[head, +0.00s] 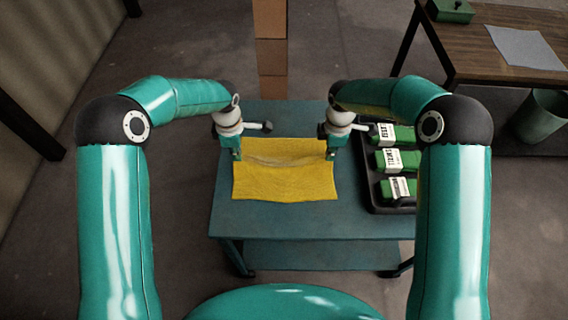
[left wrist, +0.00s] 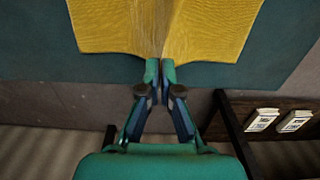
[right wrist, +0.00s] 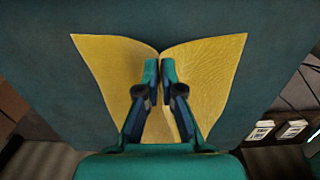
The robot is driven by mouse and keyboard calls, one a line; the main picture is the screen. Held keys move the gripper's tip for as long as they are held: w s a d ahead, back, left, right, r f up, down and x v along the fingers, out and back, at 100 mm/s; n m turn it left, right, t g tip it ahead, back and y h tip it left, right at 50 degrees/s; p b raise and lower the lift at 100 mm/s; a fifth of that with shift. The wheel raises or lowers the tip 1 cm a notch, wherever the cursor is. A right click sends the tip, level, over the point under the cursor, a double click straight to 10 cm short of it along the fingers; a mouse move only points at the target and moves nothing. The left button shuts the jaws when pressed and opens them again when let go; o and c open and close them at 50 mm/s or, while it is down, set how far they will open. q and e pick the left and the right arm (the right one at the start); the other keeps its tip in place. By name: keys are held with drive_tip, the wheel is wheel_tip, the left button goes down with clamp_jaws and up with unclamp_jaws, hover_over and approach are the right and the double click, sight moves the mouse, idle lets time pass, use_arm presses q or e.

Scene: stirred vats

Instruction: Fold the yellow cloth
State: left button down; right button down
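The yellow cloth (head: 285,182) lies on the teal table (head: 270,218). A raised, rumpled ridge runs across its far part, between my two grippers. My left gripper (head: 236,154) is at the cloth's left edge. In the left wrist view its fingers (left wrist: 159,70) are closed together on the cloth (left wrist: 215,25), and a crease runs away from the tips. My right gripper (head: 331,153) is at the right edge. In the right wrist view its fingers (right wrist: 160,70) are closed on a pinch of the cloth (right wrist: 207,72), which rises in a crease there.
A black tray (head: 384,208) with three green packs (head: 397,160) with white labels stands on the table's right side, close to my right arm. A wooden table (head: 490,55) and a bin (head: 541,115) are at the back right. A brown column (head: 270,50) stands behind the table.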

use_arm(q)
drive_tip(key=shift+r, duration=0.1)
use_arm(e)
drive_tip(key=shift+r, duration=0.1)
